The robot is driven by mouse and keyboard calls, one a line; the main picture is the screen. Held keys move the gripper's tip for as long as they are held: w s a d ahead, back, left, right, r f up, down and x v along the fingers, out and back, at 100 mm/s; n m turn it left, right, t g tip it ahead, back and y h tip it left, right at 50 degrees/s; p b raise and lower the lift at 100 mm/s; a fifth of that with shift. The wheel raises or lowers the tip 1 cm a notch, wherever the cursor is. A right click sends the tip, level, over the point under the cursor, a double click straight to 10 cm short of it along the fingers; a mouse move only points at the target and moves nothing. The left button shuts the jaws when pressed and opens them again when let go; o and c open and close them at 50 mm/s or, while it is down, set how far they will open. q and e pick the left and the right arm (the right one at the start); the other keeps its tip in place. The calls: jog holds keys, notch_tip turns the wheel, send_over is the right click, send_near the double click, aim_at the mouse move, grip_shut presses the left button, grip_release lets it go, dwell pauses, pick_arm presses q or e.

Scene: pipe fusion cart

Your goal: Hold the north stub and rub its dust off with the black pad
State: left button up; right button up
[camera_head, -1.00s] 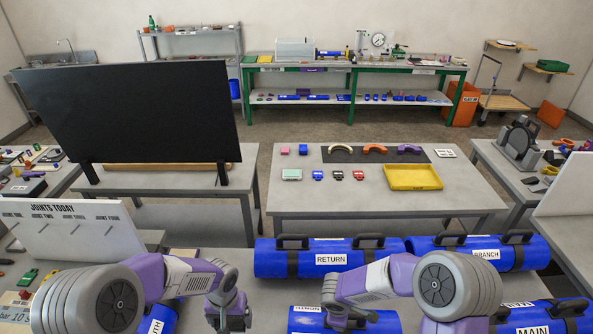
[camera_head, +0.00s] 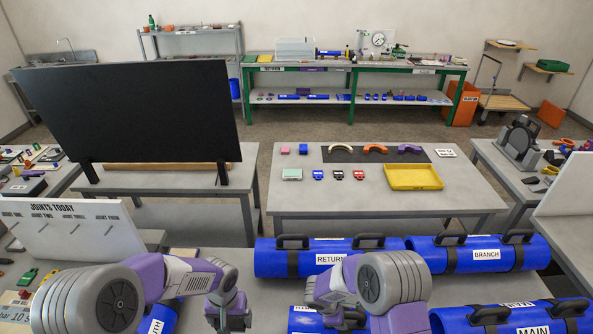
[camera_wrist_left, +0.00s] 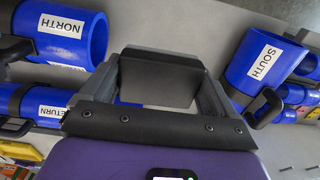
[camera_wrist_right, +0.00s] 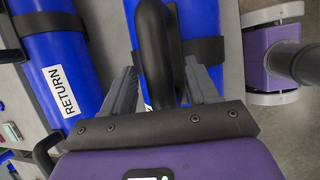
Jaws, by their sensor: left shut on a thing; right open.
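The blue north stub (camera_wrist_left: 75,35) lies at the upper left of the left wrist view, its NORTH label up and its open end facing right. In the head view a blue stub (camera_head: 302,322) at the bottom edge is mostly hidden by my right arm. My left gripper (camera_head: 230,318) is shut on a dark block, which looks like the black pad (camera_wrist_left: 158,82), held between the stubs. My right gripper (camera_wrist_right: 160,90) is open, with the black handle (camera_wrist_right: 158,45) of a blue stub between its fingers. That stub's label is hidden. I cannot make out any dust.
The south stub (camera_wrist_left: 262,62) lies to the right in the left wrist view. The RETURN pipe (camera_head: 300,262), BRANCH pipe (camera_head: 470,262) and MAIN pipe (camera_head: 500,322) crowd the bench. A table with a yellow tray (camera_head: 413,178) stands beyond. A large black screen (camera_head: 130,112) stands at left.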

jog(key=shift+x, duration=0.95)
grip_shut()
jog(key=shift+s+f, duration=0.1)
dwell(0.8)
